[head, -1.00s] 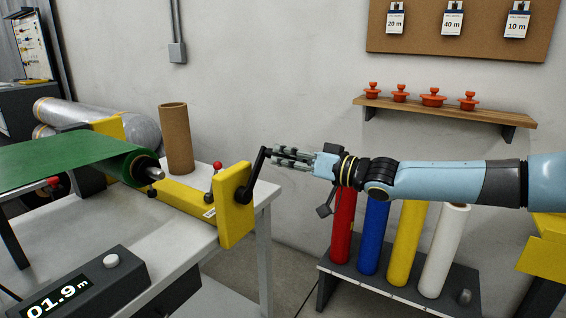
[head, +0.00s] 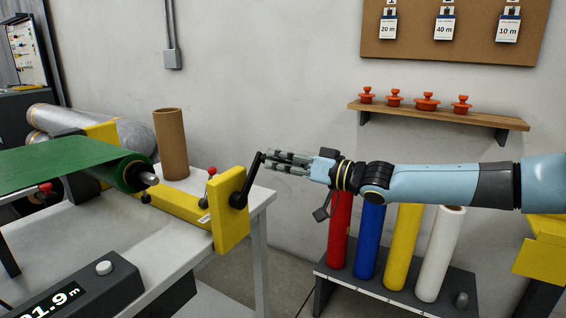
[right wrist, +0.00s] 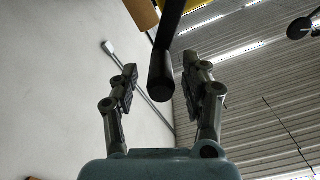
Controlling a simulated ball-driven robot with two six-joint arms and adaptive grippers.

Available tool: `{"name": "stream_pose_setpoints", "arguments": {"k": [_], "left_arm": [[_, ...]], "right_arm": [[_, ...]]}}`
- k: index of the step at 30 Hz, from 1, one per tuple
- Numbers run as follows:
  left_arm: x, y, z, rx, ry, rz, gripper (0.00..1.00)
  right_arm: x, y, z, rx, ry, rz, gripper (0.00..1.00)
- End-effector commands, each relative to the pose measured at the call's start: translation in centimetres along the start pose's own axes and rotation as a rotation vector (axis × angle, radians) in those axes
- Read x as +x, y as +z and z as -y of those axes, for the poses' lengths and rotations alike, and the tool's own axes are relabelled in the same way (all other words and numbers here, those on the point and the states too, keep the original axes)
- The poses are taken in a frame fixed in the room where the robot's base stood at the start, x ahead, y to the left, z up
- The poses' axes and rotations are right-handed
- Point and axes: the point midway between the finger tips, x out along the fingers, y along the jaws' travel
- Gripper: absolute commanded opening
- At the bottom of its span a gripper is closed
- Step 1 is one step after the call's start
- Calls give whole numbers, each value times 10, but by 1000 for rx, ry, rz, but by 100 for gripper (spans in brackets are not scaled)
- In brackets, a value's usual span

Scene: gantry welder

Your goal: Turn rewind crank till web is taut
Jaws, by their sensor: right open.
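The rewind crank (head: 253,178) is a black arm on the yellow end block (head: 230,210), standing up and leaning slightly right. My right gripper (head: 272,161) is at the crank's upper end in the head view. In the right wrist view the black crank handle (right wrist: 161,75) lies between the two spread fingers of my right gripper (right wrist: 166,85), with gaps on both sides. The green web (head: 65,165) runs from the left onto a roll (head: 130,172) on a steel shaft. The web looks flat where visible. My left gripper is not in view.
A counter box (head: 85,290) at the front left reads about 01.9 m, partly cut off. A cardboard core (head: 171,145) stands on the white table. A rack of coloured rolls (head: 405,245) stands below my right arm. A shelf with red knobs (head: 440,113) is on the wall.

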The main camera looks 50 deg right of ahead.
Motion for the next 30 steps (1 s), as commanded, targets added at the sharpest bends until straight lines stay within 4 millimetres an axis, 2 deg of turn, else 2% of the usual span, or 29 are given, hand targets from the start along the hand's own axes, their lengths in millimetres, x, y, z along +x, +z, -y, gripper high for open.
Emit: {"name": "stream_pose_setpoints", "arguments": {"k": [5, 11, 24, 30], "left_arm": [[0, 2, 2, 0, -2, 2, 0], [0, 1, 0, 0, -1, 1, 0], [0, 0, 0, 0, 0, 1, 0], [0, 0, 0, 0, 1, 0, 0]], "right_arm": [[-2, 1, 0, 0, 0, 2, 47], [-16, 2, 0, -1, -3, 6, 47], [-84, 2, 1, -3, -3, 11, 47], [-107, 2, 1, -3, -3, 9, 47]]}}
